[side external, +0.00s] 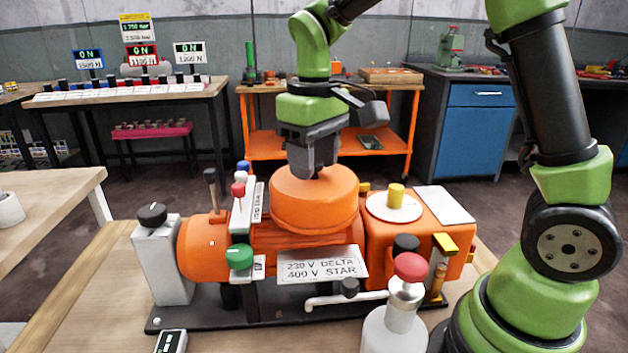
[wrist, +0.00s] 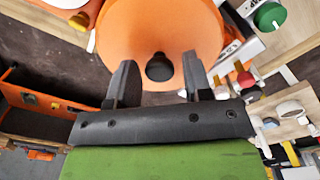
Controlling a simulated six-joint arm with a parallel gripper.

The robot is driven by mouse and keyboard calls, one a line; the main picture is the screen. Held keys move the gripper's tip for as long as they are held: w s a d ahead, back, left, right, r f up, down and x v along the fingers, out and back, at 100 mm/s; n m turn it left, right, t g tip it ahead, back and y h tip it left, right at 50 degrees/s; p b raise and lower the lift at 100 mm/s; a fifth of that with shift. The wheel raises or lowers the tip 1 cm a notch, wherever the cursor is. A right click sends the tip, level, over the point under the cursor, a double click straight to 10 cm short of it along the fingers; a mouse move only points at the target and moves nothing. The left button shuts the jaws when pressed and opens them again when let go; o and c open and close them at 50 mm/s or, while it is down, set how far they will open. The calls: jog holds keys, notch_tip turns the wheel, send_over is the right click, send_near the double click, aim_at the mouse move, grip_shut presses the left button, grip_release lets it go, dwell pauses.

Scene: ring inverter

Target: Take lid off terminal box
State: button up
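The round orange lid (side external: 315,205) sits on top of the orange motor body (side external: 205,247), above a plate reading 230 V DELTA 400 V STAR. The box under it is mostly hidden. In the wrist view the lid (wrist: 160,20) fills the top centre, with a small dark knob (wrist: 159,68) on it. My gripper (side external: 313,172) points down just over the lid. In the wrist view my gripper (wrist: 158,60) is open, its two dark fingers apart with the knob showing between them. No contact with the knob is visible. The side view hides most of the knob behind the fingers.
To the right are a white disc with a yellow knob (side external: 396,201) and a red-capped post (side external: 410,267). An orange-framed workbench (side external: 330,142) stands behind.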

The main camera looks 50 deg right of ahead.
jog(key=c, duration=0.7)
jog(key=shift+r, duration=0.1)
